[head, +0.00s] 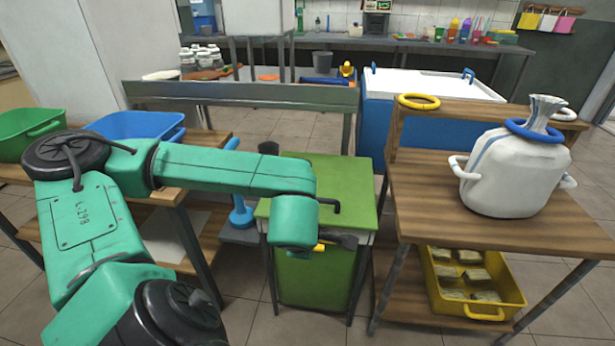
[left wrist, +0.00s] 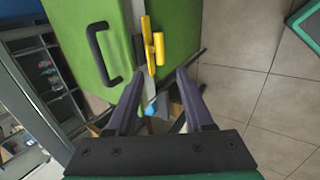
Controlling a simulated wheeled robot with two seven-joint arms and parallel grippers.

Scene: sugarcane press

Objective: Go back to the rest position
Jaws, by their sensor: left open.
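My left arm reaches in from the left in the head view, over the green box (head: 350,178). My left gripper (head: 338,240) is partly hidden behind its own wrist there, at the front of the box. In the left wrist view my left gripper (left wrist: 159,78) is open, with nothing between its fingers. A yellow latch handle (left wrist: 153,50) on the green box (left wrist: 183,25) lies just beyond the fingertips; contact is not visible. A black handle (left wrist: 103,55) is left of the latch. My right gripper is not in view.
A wooden table (head: 430,207) on the right holds a white sack (head: 515,180) with a blue ring. A yellow crate (head: 505,290) is beneath it. Green (head: 25,122) and blue (head: 135,122) bins stand at left. Tiled floor is open in front of the box.

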